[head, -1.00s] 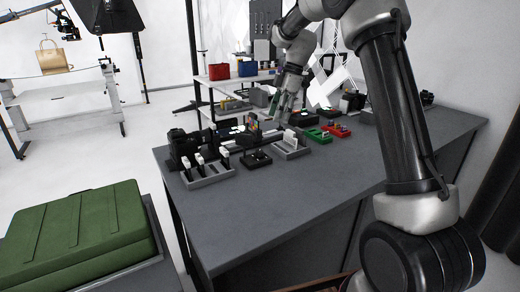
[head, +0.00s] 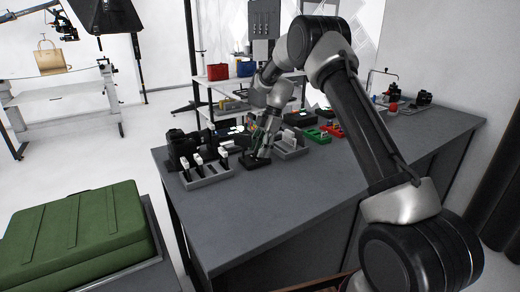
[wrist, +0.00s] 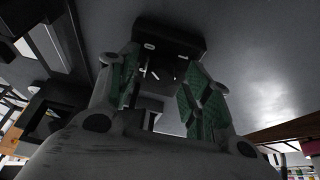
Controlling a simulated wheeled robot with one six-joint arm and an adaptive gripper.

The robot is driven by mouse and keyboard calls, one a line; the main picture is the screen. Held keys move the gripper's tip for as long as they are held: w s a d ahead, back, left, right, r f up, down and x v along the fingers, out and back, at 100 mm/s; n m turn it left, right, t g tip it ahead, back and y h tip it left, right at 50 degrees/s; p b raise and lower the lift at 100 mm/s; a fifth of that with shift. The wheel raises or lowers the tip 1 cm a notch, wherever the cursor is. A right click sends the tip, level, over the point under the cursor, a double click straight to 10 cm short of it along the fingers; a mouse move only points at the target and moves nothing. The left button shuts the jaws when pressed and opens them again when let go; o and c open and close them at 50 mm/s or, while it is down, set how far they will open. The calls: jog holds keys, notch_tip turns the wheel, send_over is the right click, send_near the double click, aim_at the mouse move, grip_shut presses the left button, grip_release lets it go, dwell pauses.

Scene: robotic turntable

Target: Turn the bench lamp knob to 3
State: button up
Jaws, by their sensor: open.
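A small black control box (head: 249,163) sits near the front edge of the grey bench, below my gripper (head: 262,149). In the wrist view the box (wrist: 172,32) lies just ahead of my gripper (wrist: 163,72), with a few small white marks on its dark face. My gripper is open, its two green-padded fingers spread on either side of the box's middle. The knob is too dark to make out clearly between the fingers, and I cannot tell whether they touch it. The numbers cannot be read.
A grey rack with white-topped items (head: 206,172) stands left of the box. A grey tray (head: 291,152) is close on the right, with a green bin (head: 319,136) beyond. The bench's front right (head: 310,185) is clear.

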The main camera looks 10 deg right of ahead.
jog(key=c, duration=1)
jog(key=shift+c, duration=0.2)
jog(key=shift+m, duration=0.3)
jog(key=m, duration=0.1)
jog(key=m+t, duration=0.1)
jog(key=m, duration=0.1)
jog(key=m+t, duration=0.1)
jog(key=m, duration=0.1)
jog(key=shift+s, duration=0.25)
jog(key=shift+s+m+t+h, duration=0.15)
jog(key=shift+m+t, duration=0.4)
jog(key=shift+m, duration=0.8)
jog(key=shift+w+m+t+h, duration=0.1)
jog(key=shift+m+t+h, duration=0.3)
jog(key=shift+m, duration=0.95)
jog(key=o, duration=1)
